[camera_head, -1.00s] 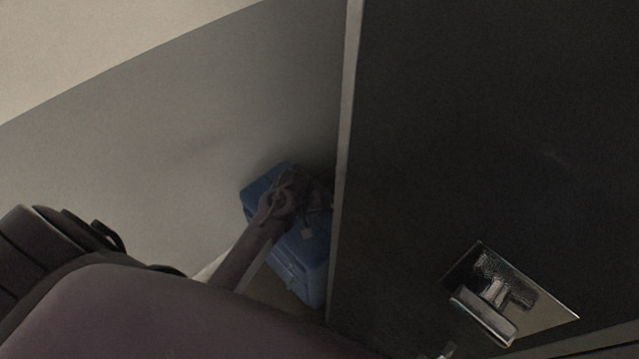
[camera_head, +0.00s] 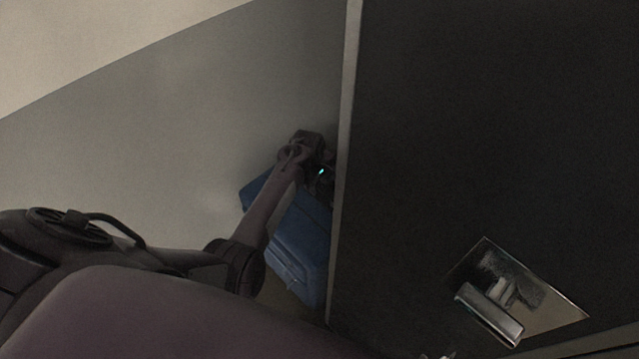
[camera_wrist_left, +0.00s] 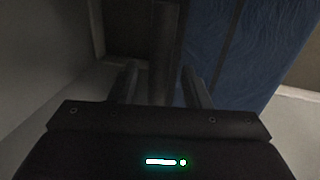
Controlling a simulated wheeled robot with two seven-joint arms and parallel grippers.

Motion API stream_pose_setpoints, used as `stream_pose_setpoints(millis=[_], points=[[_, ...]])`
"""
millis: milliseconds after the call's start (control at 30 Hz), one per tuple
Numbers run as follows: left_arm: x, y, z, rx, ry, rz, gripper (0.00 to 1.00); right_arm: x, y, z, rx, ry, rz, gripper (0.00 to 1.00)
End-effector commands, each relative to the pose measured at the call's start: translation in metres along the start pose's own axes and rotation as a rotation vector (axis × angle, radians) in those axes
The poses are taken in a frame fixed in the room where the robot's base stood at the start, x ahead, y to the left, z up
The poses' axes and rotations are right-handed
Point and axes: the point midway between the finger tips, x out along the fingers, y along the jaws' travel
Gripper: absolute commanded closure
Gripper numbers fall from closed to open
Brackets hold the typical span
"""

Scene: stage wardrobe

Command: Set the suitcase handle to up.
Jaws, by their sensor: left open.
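The blue suitcase (camera_head: 298,248) stands in the dim corner behind the edge of a dark panel in the head view, partly covered by my left arm. In the left wrist view its blue side (camera_wrist_left: 245,50) fills the upper right. My left gripper (camera_wrist_left: 160,88) is open, with its two fingers apart beside the suitcase. A dark upright bar (camera_wrist_left: 164,45) shows between and beyond the fingers; I cannot tell whether it is the suitcase handle. In the head view the left gripper is at the suitcase's far end, dark and partly hidden by the panel edge.
A large dark panel (camera_head: 480,130) with a metal lever handle (camera_head: 490,312) fills the right side, its pale edge (camera_head: 345,130) close to my left gripper. A grey wall (camera_head: 170,150) stands on the left. Room around the suitcase is tight.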

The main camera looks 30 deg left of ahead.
Motion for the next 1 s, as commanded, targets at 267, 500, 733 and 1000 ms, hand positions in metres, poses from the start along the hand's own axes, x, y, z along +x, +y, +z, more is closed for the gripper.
stream_pose_setpoints(millis=[267,500,733,1000], points=[[0.0051,0.0005,-0.0004,0.001,0.001,0.002,0.57,0.0011,-0.0001,-0.0001,-0.001,0.000,0.000,0.64],[0.0051,0.0003,-0.0002,0.001,0.001,0.001,0.78,0.0011,-0.0001,-0.0001,-0.001,0.000,0.000,0.64],[0.0052,0.0002,-0.0001,0.001,0.001,0.001,1.00,0.0011,-0.0001,-0.0001,-0.001,0.000,0.000,0.64],[-0.0003,0.0013,0.0001,0.001,0.000,0.001,1.00,-0.0045,0.0001,-0.0006,0.000,0.000,0.000,0.64]])
